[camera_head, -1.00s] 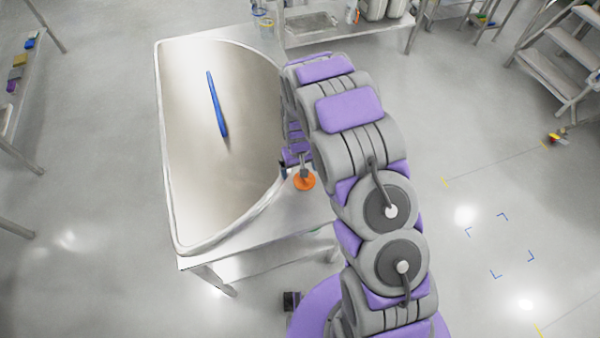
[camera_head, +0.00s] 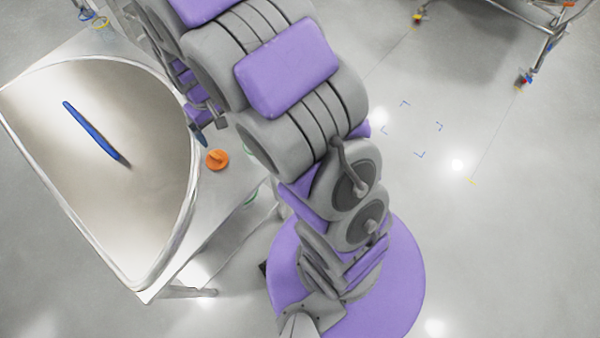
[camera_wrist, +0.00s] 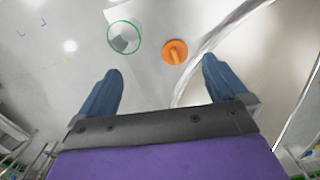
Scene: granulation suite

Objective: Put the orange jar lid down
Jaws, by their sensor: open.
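The orange jar lid (camera_head: 217,160) rests on the metal table's strip beside the curved rim of the large basin. It also shows in the wrist view (camera_wrist: 175,51), knob facing the camera, beyond the fingertips and between their lines. My gripper (camera_wrist: 160,82) is open, with its two blue fingers spread wide and nothing between them. In the head view my gripper (camera_head: 210,131) is partly hidden by my arm and stands just above the lid in the picture, apart from it.
The pale basin (camera_head: 142,77) with a raised rim fills most of the table (camera_head: 215,200). A long blue tool (camera_head: 92,132) lies in it. A green-rimmed round container (camera_wrist: 124,37) is beside the lid in the wrist view. A wheeled metal frame (camera_head: 540,50) stands at the upper right.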

